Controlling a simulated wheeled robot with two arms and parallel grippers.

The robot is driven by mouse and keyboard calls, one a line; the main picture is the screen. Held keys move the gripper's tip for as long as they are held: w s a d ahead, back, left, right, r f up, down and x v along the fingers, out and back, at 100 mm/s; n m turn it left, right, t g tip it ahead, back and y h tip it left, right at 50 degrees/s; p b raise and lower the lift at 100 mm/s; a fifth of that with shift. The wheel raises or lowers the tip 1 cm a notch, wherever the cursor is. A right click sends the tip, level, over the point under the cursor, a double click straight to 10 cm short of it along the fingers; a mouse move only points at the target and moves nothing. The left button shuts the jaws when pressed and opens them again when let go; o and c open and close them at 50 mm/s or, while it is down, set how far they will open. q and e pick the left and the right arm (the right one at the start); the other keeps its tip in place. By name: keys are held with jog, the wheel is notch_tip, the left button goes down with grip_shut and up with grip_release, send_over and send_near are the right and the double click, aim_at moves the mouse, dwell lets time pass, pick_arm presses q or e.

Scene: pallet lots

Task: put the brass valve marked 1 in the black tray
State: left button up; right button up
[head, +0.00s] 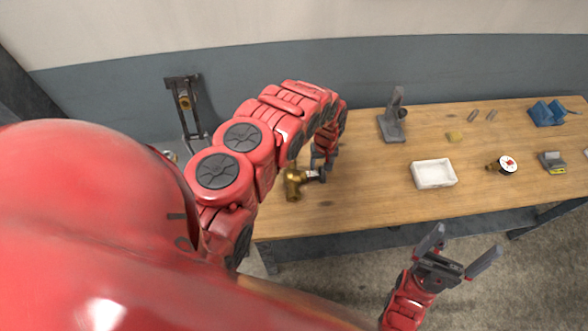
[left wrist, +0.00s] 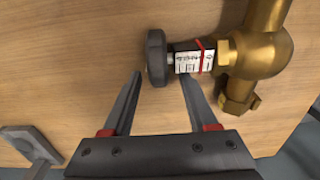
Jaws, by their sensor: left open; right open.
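A brass valve (head: 293,186) lies at the left end of the wooden table. The left wrist view shows its brass body (left wrist: 262,55), black knob (left wrist: 156,58) and a white label with a red band; I cannot read a 1 on it. My left gripper (head: 322,165) is open at the valve; in the left wrist view its fingertips (left wrist: 161,77) are on either side of the knob end, not closed on it. My right gripper (head: 464,245) is open and empty in front of the table. I see no black tray, only a white tray (head: 434,186) right of the valve.
Another brass fitting with a white-and-red disc (head: 508,164) lies right of the white tray. Bare wood lies between the valve and white tray.

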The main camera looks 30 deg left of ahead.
pick_arm(q)
grip_shut()
dwell(1.4)
